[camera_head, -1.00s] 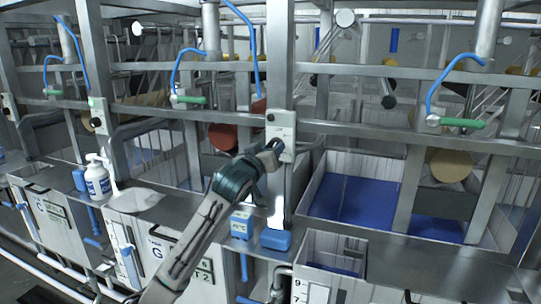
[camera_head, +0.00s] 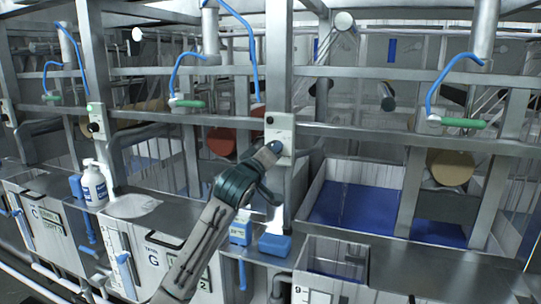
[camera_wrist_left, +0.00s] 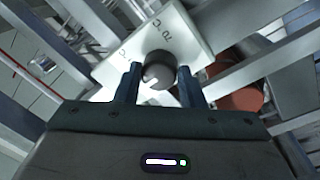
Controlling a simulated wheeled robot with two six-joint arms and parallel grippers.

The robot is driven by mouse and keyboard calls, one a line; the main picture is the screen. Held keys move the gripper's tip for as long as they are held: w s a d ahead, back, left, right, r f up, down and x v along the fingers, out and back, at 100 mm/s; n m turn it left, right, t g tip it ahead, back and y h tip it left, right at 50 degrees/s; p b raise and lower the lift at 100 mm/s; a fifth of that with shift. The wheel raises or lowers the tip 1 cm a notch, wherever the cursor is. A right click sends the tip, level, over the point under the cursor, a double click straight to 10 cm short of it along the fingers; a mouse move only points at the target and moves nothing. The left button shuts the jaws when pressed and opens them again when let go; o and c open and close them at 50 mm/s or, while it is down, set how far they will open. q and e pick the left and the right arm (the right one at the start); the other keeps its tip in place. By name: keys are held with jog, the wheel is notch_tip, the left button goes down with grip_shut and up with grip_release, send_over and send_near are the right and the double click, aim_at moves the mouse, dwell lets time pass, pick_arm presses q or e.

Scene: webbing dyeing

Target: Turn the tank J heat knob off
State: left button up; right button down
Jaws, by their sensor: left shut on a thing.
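A black round knob (camera_wrist_left: 160,68) with a white pointer mark sits on a pale control plate (camera_wrist_left: 175,35) in the left wrist view. The pointer points down and left in that view. My left gripper (camera_wrist_left: 159,88) has one finger on each side of the knob and is shut on it. In the head view, the plate (camera_head: 281,128) is on a steel post, with my left gripper (camera_head: 268,153) at its lower part, hiding the knob. The plate's lettering is too small or cut off to read surely. My right gripper is not in view.
Steel rails (camera_head: 360,135) cross in front of the tanks. A blue block (camera_head: 275,246) and a blue-labelled box (camera_head: 241,230) stand on the ledge below the arm. A white pump bottle (camera_head: 94,184) stands to the left. A blue-filled tank (camera_head: 355,205) is at right.

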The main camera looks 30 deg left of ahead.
pick_arm(q)
jog(key=shift+r, duration=0.1)
jog(key=o, duration=1)
jog(key=b+v, duration=0.4)
jog(key=v, duration=0.6)
jog(key=shift+s, duration=0.4)
